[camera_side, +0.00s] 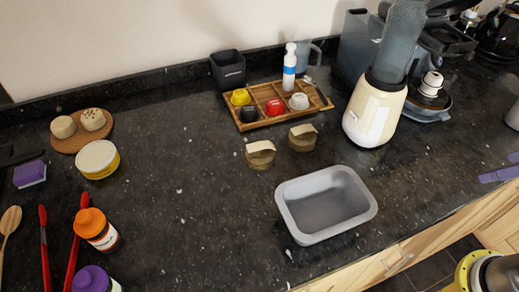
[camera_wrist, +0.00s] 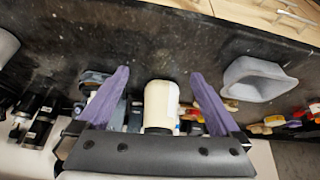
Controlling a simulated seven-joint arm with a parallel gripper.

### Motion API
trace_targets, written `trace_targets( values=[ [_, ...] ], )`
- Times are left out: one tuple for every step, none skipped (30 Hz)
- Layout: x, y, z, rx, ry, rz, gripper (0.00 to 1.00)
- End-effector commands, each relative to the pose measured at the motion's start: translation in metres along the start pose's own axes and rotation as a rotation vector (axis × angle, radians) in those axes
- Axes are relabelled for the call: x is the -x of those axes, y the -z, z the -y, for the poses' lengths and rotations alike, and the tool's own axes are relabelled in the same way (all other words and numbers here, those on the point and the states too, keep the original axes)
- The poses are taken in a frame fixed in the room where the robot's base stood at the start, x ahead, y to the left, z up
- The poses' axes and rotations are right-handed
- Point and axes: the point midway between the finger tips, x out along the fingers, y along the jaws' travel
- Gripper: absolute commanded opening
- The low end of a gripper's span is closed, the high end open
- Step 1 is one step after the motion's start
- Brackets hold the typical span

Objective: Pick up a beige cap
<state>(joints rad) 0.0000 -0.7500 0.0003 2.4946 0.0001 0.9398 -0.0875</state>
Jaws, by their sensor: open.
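Two small beige caps, a front one (camera_side: 260,155) and a back one (camera_side: 302,138), sit close together on the dark counter in the side view. They lie between the wooden tray and the grey pan, apart from both. I cannot make them out clearly in the wrist view. My gripper (camera_side: 498,168) shows at the right edge of the side view, far right of the caps and beyond the blender. In the wrist view its purple fingers (camera_wrist: 159,74) are spread wide with nothing held between them.
A cream blender (camera_side: 371,112) stands right of the caps and shows in the wrist view (camera_wrist: 160,104). The grey pan (camera_side: 290,213) is in front of them; the wooden tray (camera_side: 247,125) with small cups is behind. A yellow tub (camera_side: 98,158) stands left. Counter left of the caps is clear.

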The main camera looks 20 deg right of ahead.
Motion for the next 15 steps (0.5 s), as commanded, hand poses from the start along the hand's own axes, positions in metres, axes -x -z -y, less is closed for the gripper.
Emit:
trace_targets(
  values=[
    [0.011, 0.009, -0.001, 0.05, -0.001, -0.011, 1.0],
    [0.019, 0.015, -0.001, 0.079, -0.003, -0.02, 1.0],
    [0.028, 0.024, -0.002, 0.118, -0.003, -0.023, 1.0],
    [0.034, 0.032, -0.003, 0.147, -0.003, -0.022, 1.0],
    [0.041, 0.041, -0.003, 0.179, -0.001, -0.02, 1.0],
    [0.048, 0.053, -0.002, 0.223, 0.004, -0.016, 1.0],
    [0.053, 0.063, -0.001, 0.256, 0.007, -0.013, 1.0],
    [0.059, 0.073, -0.001, 0.29, 0.012, -0.009, 1.0],
    [0.065, 0.087, 0.001, 0.337, 0.019, -0.001, 1.0],
    [0.069, 0.098, 0.003, 0.374, 0.025, 0.004, 1.0],
    [0.073, 0.11, 0.005, 0.412, 0.032, 0.01, 1.0],
    [0.077, 0.126, 0.008, 0.463, 0.042, 0.019, 1.0],
    [0.079, 0.139, 0.011, 0.503, 0.051, 0.028, 1.0],
    [0.081, 0.151, 0.015, 0.543, 0.06, 0.034, 1.0],
    [0.082, 0.167, 0.02, 0.594, 0.072, 0.044, 1.0]
  ],
)
